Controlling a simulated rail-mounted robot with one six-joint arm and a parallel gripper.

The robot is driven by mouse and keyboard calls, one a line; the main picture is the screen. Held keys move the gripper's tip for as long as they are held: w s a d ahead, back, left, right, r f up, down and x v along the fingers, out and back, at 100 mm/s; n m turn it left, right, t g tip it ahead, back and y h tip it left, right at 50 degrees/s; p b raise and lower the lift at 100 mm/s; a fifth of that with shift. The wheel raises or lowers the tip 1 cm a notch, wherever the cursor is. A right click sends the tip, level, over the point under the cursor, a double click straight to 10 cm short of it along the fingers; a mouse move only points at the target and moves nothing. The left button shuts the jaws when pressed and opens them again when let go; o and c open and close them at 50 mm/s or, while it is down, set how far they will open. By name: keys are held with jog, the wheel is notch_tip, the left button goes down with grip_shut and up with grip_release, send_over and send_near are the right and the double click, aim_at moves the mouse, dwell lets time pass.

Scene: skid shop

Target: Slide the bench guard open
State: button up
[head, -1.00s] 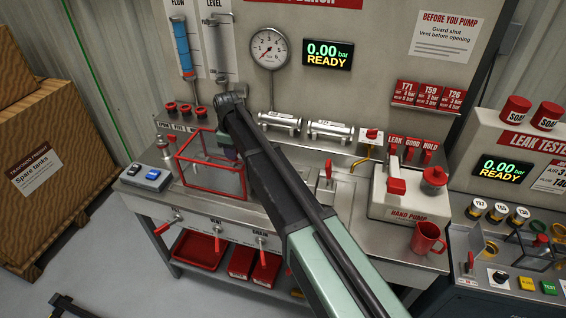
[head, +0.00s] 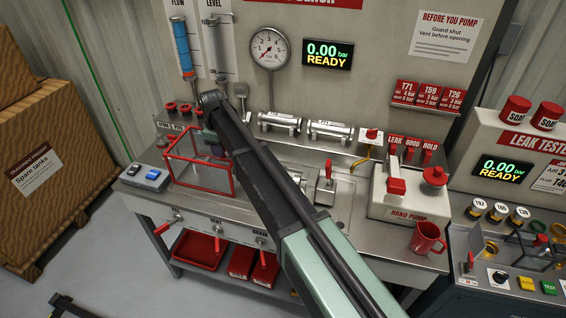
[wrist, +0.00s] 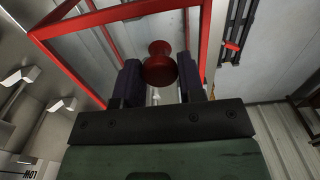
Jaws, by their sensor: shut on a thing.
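The bench guard (head: 231,178), a red frame with clear panels, stands on the left part of the steel bench in the head view. Its red bars also cross the top of the wrist view (wrist: 130,12). A round red knob (wrist: 159,66) on the guard sits between the two dark fingers of my gripper (wrist: 161,82), which is shut on it. In the head view my gripper (head: 213,142) is at the guard's upper right, partly hidden by my own arm. My arm also covers the bench just right of the guard.
Red valve knobs (head: 185,108) and a gauge (head: 269,48) are behind. Red-handled levers (head: 218,240) hang along the bench front. The hand pump (head: 400,196) and red mug (head: 428,237) are at right.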

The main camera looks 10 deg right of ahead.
jog(key=o, duration=0.8)
jog(key=shift+a, duration=0.1)
jog(key=shift+c, duration=0.2)
notch_tip(320, 180, up, 8)
jog(key=p, duration=0.7)
jog(key=shift+f+p, duration=0.15)
jog(key=shift+p, duration=0.2)
jog(key=shift+f, duration=0.1)
